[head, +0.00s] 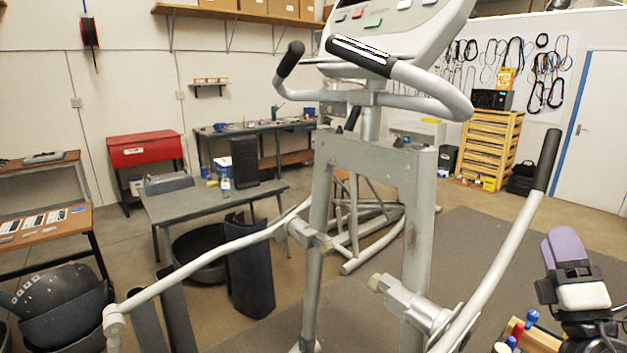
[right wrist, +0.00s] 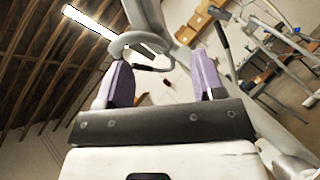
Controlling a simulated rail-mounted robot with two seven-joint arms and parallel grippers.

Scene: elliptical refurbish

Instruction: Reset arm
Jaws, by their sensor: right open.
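A grey elliptical machine stands in the middle of the head view, with its upright frame (head: 375,165), console (head: 390,30) and black-gripped handlebars (head: 358,56). A long moving arm with a black grip (head: 547,160) rises on its right side. My right gripper (head: 566,248) is at the lower right, apart from that arm, with its purple finger pointing up. In the right wrist view my right gripper (right wrist: 162,78) has two purple fingers spread wide with nothing held between them. Parts of the machine show beyond the fingers. My left gripper is not in view.
A grey workbench (head: 215,198) and a red cabinet (head: 145,150) stand to the left. A wooden drawer unit (head: 492,148) stands at the back right. Coloured-handled tools (head: 517,333) sit low beside my right gripper. Grey floor matting (head: 475,240) lies bare behind the machine's right side.

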